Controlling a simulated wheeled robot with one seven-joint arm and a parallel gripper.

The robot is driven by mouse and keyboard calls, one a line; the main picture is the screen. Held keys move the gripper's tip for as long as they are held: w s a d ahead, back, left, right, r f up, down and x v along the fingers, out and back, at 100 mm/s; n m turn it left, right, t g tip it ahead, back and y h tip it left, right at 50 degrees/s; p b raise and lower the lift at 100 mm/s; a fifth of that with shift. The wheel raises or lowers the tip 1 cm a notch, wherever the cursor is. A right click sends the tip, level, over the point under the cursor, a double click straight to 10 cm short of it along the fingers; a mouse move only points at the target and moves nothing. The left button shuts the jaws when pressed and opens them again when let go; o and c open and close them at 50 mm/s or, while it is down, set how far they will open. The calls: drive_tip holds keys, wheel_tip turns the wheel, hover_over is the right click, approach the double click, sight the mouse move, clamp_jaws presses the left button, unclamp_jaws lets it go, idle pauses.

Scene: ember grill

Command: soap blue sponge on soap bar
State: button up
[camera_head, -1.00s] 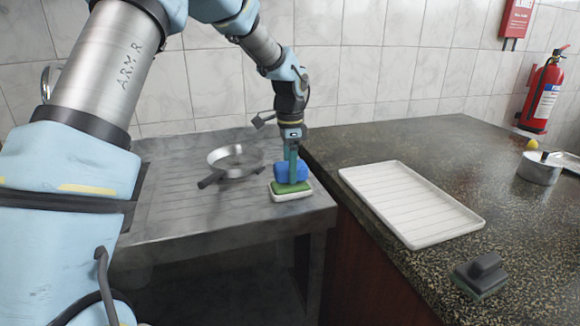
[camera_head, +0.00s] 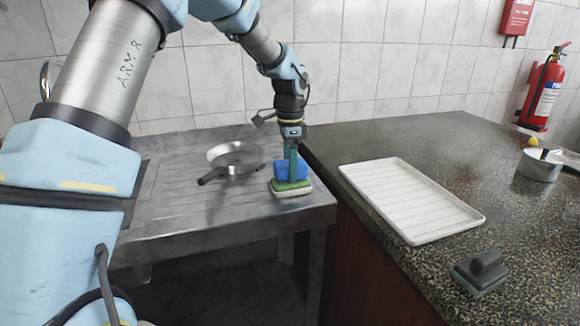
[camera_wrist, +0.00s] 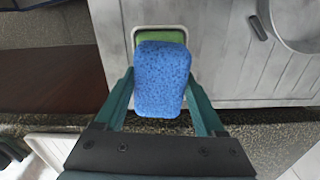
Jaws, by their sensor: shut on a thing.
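The blue sponge (camera_head: 290,169) is held between the fingers of my gripper (camera_head: 291,158), and it fills the middle of the wrist view (camera_wrist: 160,80). The green soap bar (camera_head: 292,186) lies in a white dish (camera_head: 284,194) near the front right corner of the metal counter. In the head view the sponge is over the soap bar and appears to be at its top; I cannot tell exact contact. In the wrist view the sponge hides much of the soap bar (camera_wrist: 151,36), whose far part shows beyond it.
A metal pan (camera_head: 235,158) stands left of the dish. On the dark stone counter to the right are a white ribbed tray (camera_head: 410,200), a grey-handled scrubber (camera_head: 481,271) and a metal pot (camera_head: 540,166). A gap separates the two counters' fronts.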

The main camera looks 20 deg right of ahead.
drive_tip(key=shift+f, duration=0.55)
idle(1.5)
drive_tip(key=shift+r, duration=0.1)
drive_tip(key=shift+r+p, duration=2.95)
drive_tip(key=shift+r, duration=0.6)
drive_tip(key=shift+f, duration=0.1)
